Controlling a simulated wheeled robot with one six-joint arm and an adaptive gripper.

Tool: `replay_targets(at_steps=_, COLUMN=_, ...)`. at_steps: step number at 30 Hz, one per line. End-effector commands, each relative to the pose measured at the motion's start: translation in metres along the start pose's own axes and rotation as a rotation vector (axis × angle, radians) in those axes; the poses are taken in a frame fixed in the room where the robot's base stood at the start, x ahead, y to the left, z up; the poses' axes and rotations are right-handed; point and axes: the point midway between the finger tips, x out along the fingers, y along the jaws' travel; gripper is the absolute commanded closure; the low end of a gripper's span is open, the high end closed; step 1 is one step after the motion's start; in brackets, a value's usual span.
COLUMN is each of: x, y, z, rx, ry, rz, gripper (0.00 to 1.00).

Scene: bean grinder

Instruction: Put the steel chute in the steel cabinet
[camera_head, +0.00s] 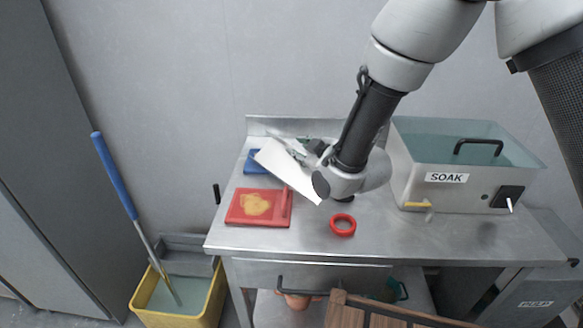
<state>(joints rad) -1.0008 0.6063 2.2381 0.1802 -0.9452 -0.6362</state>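A pale, smooth angled piece, which looks like the steel chute (284,172), slants over the left part of the steel table. My arm reaches down from the upper right. My gripper (302,152) is at the chute's upper right edge, mostly hidden behind my wrist and the chute. I cannot tell whether its fingers are closed on the chute, or whether the chute rests on the table. A tall grey cabinet (75,130), which may be the steel cabinet, stands at the far left; no opening shows in it.
A red tray (241,218) with a yellowish patch, a blue item (254,166) and a red ring (343,224) lie on the table (290,241). A SOAK tank (440,192) stands right. A yellow bucket (176,313) with a blue-handled mop (116,178) stands left. A wooden chair back (375,314) is in front.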

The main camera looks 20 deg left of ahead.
Motion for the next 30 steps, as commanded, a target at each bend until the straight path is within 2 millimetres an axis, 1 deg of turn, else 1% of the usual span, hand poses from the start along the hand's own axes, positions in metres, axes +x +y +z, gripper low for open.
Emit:
replay_targets(at_steps=3, x=0.000, y=0.000, z=0.000, rx=0.000, ry=0.000, rz=0.000, gripper=0.72)
replay_targets(at_steps=4, x=0.000, y=0.000, z=0.000, rx=0.000, ry=0.000, rz=0.000, gripper=0.74)
replay_targets(at_steps=8, x=-0.001, y=0.000, z=0.000, rx=0.000, ry=-0.001, rz=-0.001, gripper=0.98)
replay_targets(at_steps=9, x=-0.001, y=0.000, z=0.000, rx=0.000, ry=-0.001, rz=-0.001, gripper=1.00)
replay_targets(at_steps=23, x=-0.001, y=0.001, z=-0.001, rx=0.000, ry=0.001, rz=0.000, gripper=1.00)
replay_targets(at_steps=26, x=-0.003, y=0.004, z=-0.006, rx=0.000, ry=0.002, rz=0.001, gripper=1.00)
replay_targets(at_steps=29, x=-0.008, y=0.013, z=-0.020, rx=0.001, ry=0.005, rz=0.002, gripper=1.00)
replay_targets(at_steps=30, x=-0.011, y=0.017, z=-0.027, rx=0.002, ry=0.007, rz=0.003, gripper=1.00)
